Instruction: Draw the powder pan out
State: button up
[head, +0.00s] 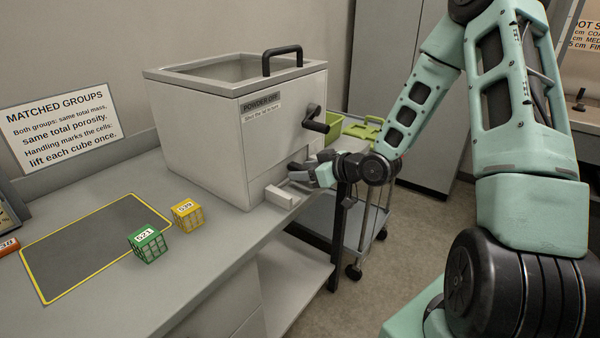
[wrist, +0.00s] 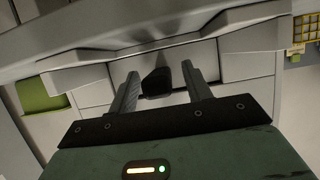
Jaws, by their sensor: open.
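The powder box (head: 210,130) is a large pale grey cabinet on the bench, with a label on its front. At its low front a small pale block (head: 283,195) sticks out over the bench edge; I cannot tell whether it is part of the pan. My gripper (head: 293,176) is open at the low front of the box. In the wrist view a dark handle (wrist: 157,82) shows between my two spread fingers, against a pale front panel (wrist: 245,52) that seems to be the pan's. Contact cannot be made out. The pan's inside is hidden.
A black crank (head: 316,121) juts from the box above my gripper. A green cube (head: 147,246) and a yellow cube (head: 187,215) stand by a dark yellow-edged mat (head: 90,245). A cart with green bins (head: 362,128) stands behind my gripper. Floor is open in front.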

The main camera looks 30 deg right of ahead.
jog(key=shift+x, duration=1)
jog(key=c, duration=1)
